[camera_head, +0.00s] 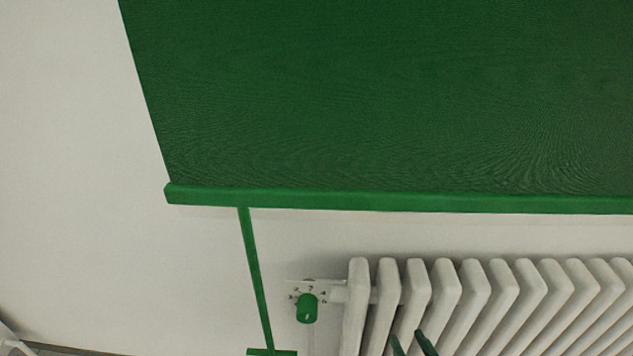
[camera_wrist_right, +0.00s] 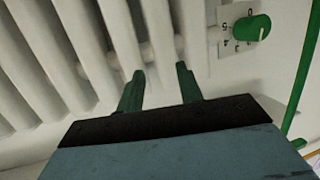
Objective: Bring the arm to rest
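My right gripper shows only as two dark green fingertips (camera_head: 412,344) at the bottom edge of the head view, in front of the white radiator (camera_head: 445,270). In the right wrist view, its two green fingers (camera_wrist_right: 160,69) stand apart with nothing held between them. They point toward the ribs of the radiator (camera_wrist_right: 62,50); I cannot tell the exact gap. My left gripper is in neither view.
A green knob (camera_head: 307,308) sits at the radiator's left end; it also shows in the right wrist view (camera_wrist_right: 251,27). A large dark green panel (camera_head: 400,95) fills the upper head view. A thin green strip (camera_head: 256,275) runs down below it. The pale wall (camera_head: 70,150) at left is bare.

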